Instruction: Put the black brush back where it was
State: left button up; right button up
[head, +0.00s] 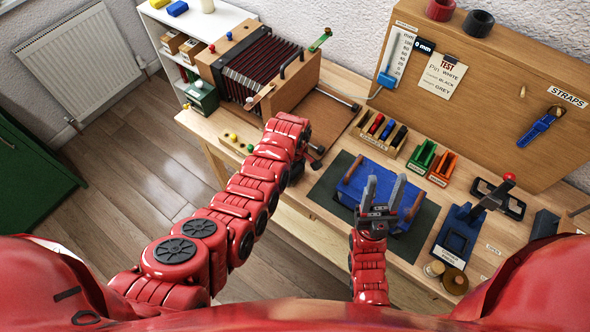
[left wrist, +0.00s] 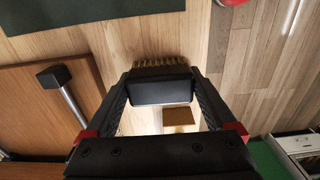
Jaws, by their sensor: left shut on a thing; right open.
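The black brush (left wrist: 160,88) is a dark block with tan bristles along its far edge. In the left wrist view it sits between the two fingers of my left gripper (left wrist: 160,92), which is shut on it. In the head view my left gripper (head: 316,154) is over the workbench near its front edge, left of the dark mat; the brush is hardly visible there. I cannot tell from these frames where the brush was before.
An action model with dark red folds (head: 262,68) stands left. A blue stand (head: 457,235) is right.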

pick_arm(q)
jog(key=shift+f, duration=0.2)
jog(key=o, duration=1)
jog(key=shift+r, duration=0.1)
